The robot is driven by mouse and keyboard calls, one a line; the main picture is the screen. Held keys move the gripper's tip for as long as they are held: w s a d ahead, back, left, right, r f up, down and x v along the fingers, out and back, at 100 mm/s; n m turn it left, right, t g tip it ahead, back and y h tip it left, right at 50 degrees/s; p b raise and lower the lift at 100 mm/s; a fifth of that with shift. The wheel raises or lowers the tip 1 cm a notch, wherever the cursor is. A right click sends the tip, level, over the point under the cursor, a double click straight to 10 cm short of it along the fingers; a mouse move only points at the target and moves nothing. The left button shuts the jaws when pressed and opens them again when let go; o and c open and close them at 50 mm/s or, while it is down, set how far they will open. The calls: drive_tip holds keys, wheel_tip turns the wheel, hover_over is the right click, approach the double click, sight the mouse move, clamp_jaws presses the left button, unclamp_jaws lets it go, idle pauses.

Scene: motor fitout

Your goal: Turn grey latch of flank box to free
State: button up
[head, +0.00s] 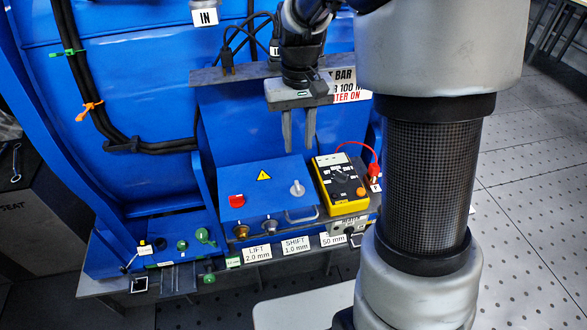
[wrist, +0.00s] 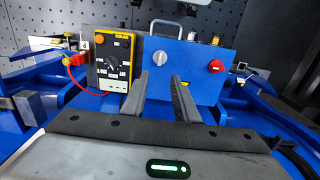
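The blue flank box (head: 265,195) has a sloped lid with a grey latch (head: 297,188) on its right part and a red knob (head: 237,201) on its left part. In the wrist view the grey latch (wrist: 160,57) shows on the left of the box face, its bar tilted, and the red knob (wrist: 216,66) on the right. My gripper (head: 298,148) points down above and behind the box, with a gap between its empty fingers. It is apart from the latch. In the wrist view the fingers (wrist: 167,82) reach up just below the latch.
A yellow multimeter (head: 342,182) with a red lead stands close right of the box. A metal handle (head: 301,215) and round fittings (head: 268,226) stick out of the box front. A grey ledge (head: 225,74) crosses behind my gripper. Black cables (head: 120,144) run along the blue housing.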

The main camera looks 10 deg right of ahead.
sight(298, 185)
wheel_tip(298, 185, down, 14)
drive_tip(key=shift+f+b, duration=0.2)
drive_tip(key=shift+b, duration=0.3)
clamp_jaws()
